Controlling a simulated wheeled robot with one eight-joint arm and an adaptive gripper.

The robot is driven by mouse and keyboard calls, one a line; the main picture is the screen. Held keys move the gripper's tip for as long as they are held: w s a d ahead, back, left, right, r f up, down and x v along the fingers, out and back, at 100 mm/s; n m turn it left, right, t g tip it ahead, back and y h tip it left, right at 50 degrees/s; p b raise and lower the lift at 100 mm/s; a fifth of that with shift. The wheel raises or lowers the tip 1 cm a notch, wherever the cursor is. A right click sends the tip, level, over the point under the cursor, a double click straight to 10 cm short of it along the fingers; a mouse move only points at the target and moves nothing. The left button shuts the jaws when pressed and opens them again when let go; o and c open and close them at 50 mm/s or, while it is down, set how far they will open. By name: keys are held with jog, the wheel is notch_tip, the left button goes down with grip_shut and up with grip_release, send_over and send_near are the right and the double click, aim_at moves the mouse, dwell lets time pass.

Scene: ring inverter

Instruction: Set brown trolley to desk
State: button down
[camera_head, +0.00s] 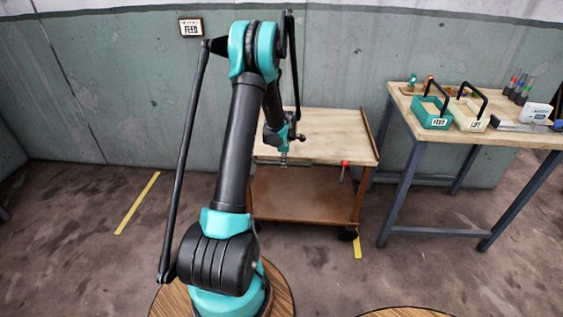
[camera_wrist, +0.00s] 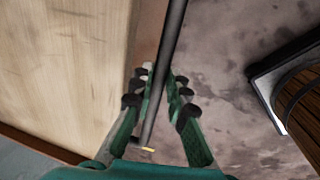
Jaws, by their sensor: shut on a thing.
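The brown trolley (camera_head: 300,196) stands against the back wall, with a pale wooden top (camera_head: 335,130) and a brown lower shelf. Its dark push bar (camera_wrist: 167,62) runs between the fingers in the wrist view. My gripper (camera_head: 284,160) is at the trolley's front edge, and in the wrist view (camera_wrist: 163,90) its green fingers with dark pads are shut around the bar. The desk (camera_head: 480,137) stands to the right of the trolley, a short gap away. My arm hides the trolley's left part in the head view.
On the desk are a teal carrier (camera_head: 432,120) labelled FEED, a cream carrier (camera_head: 468,123) labelled LIFT and several small tools. A FEED sign (camera_head: 191,27) hangs on the wall. Yellow floor strips (camera_head: 137,203) lie left of and beside the trolley. Open floor lies left and in front.

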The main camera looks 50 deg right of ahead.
jog(key=shift+s+d, duration=0.1)
jog(key=shift+s, duration=0.15)
jog(key=c, duration=1.5)
grip_release()
jog(key=r, duration=0.4)
jog(key=s+a+r, duration=0.1)
jog(key=r, duration=0.6)
jog(key=shift+s+a+r, duration=0.15)
jog(key=shift+a+r, duration=0.25)
